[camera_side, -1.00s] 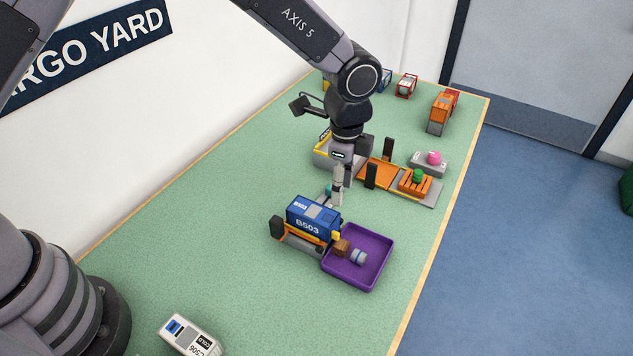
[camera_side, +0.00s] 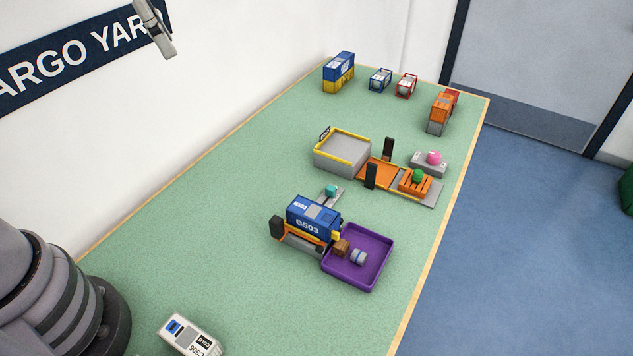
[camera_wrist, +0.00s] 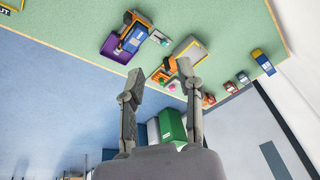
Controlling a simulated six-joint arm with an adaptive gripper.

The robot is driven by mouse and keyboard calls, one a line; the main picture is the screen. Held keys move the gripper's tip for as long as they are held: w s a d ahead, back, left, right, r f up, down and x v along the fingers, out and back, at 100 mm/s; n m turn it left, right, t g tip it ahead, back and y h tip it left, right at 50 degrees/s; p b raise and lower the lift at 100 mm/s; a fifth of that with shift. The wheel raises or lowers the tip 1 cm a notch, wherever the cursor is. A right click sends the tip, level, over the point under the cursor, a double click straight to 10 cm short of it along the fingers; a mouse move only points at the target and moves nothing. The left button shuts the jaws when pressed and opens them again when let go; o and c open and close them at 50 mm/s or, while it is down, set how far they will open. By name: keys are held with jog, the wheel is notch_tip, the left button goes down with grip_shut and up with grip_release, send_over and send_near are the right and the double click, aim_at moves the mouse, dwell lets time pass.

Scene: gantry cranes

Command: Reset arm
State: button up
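My gripper (camera_wrist: 160,78) shows in the wrist view with its two grey fingers spread apart and nothing between them. In the side view only a grey part of its end (camera_side: 158,30) shows at the top left, in front of the wall sign and high above the table. The rest of my raised arm is out of that picture; my base stands at the lower left. The blue B503 container (camera_side: 312,220) sits on its cradle beside the purple tray (camera_side: 371,275), apart from my gripper. The tray holds a brown box (camera_side: 341,248) and a grey-blue cylinder (camera_side: 359,257).
A grey, yellow-rimmed box (camera_side: 341,155) stands mid-table beside an orange ramp (camera_side: 378,174) and dark posts. A green item (camera_side: 417,176) and pink item (camera_side: 434,158) lie right of it. Several containers stand at the far end. A white container (camera_side: 189,338) is near my base.

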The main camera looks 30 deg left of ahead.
jog(key=s+a+n+t, duration=0.1)
jog(key=s+a+n, duration=0.2)
jog(key=s, duration=0.4)
jog(key=s+a+r+n+t, duration=0.1)
jog(key=s+a+n, duration=0.3)
jog(key=s, duration=0.4)
jog(key=shift+s+a+t+y, duration=0.2)
jog(key=shift+a+t+y, duration=0.15)
jog(key=shift+a, duration=0.5)
